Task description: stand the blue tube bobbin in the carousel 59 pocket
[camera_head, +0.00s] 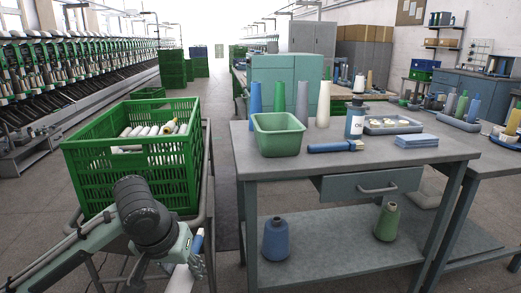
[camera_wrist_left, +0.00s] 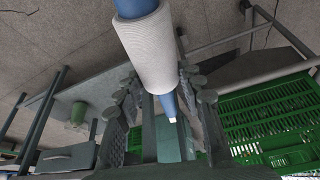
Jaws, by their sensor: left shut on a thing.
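My left gripper (camera_head: 198,266) is low in front of the green crate, left of the grey table. It is shut on the blue tube bobbin, which has white yarn wound on it. In the head view the bobbin's blue end (camera_head: 198,240) shows above the fingers. In the left wrist view the white yarn (camera_wrist_left: 155,50) lies beyond the fingers (camera_wrist_left: 165,100), with blue tube showing at both ends. The bobbin is tilted in the wrist view. I cannot make out the carousel 59 pocket. My right gripper is out of view.
A green crate (camera_head: 130,172) with several white bobbins stands on a trolley beside my left arm. The grey table (camera_head: 355,170) bears a green bin (camera_head: 278,139), a bottle (camera_head: 355,122) and several cones. Machines (camera_head: 60,75) line the left side. Floor is clear between crate and table.

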